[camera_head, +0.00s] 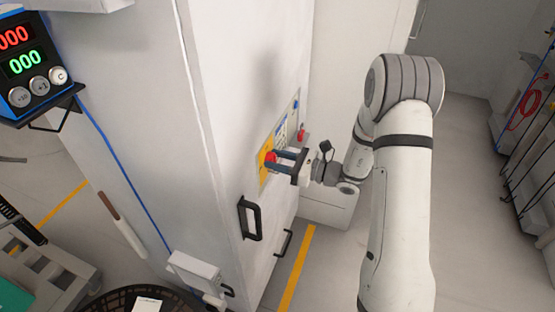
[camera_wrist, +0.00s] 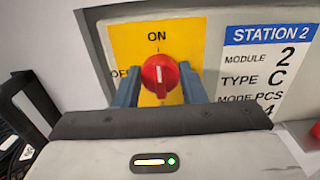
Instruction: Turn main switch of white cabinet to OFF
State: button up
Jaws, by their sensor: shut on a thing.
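The white cabinet (camera_head: 235,95) stands in the middle of the head view. On its panel is the red main switch (camera_head: 269,157) on a yellow plate (camera_wrist: 190,40). In the wrist view the red knob (camera_wrist: 160,74) has its white mark pointing up at "ON". "OFF" at the left of the plate is partly hidden by a finger. My gripper (camera_head: 282,160) is at the panel, its two blue-grey fingers shut on the knob, one on each side.
A label (camera_wrist: 265,65) reading "STATION 2" is right of the plate. A black handle (camera_head: 250,218) is below the panel. A red button (camera_head: 301,134) is further along it. A display box (camera_head: 30,65) is at the left.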

jog(key=shift+d+f+n+b, duration=0.1)
jog(key=shift+f+n+b, duration=0.15)
jog(key=shift+n+b, duration=0.7)
jog(key=n+b, duration=0.1)
jog(key=b, duration=0.3)
jog(key=shift+f+n, duration=0.15)
jog(key=shift+n, duration=0.2)
jog(key=n+b, duration=0.6)
jog(key=b, duration=0.5)
jog(key=shift+f, duration=0.15)
jog(key=n+b, duration=0.6)
jog(key=b, duration=0.5)
jog(key=shift+s, duration=0.1)
jog(key=n+b, duration=0.2)
jog(key=b, duration=0.1)
jog(key=shift+r, duration=0.2)
jog(key=shift+r+n+b, duration=0.15)
jog(key=shift+n+b, duration=0.15)
jog(key=shift+b, duration=0.1)
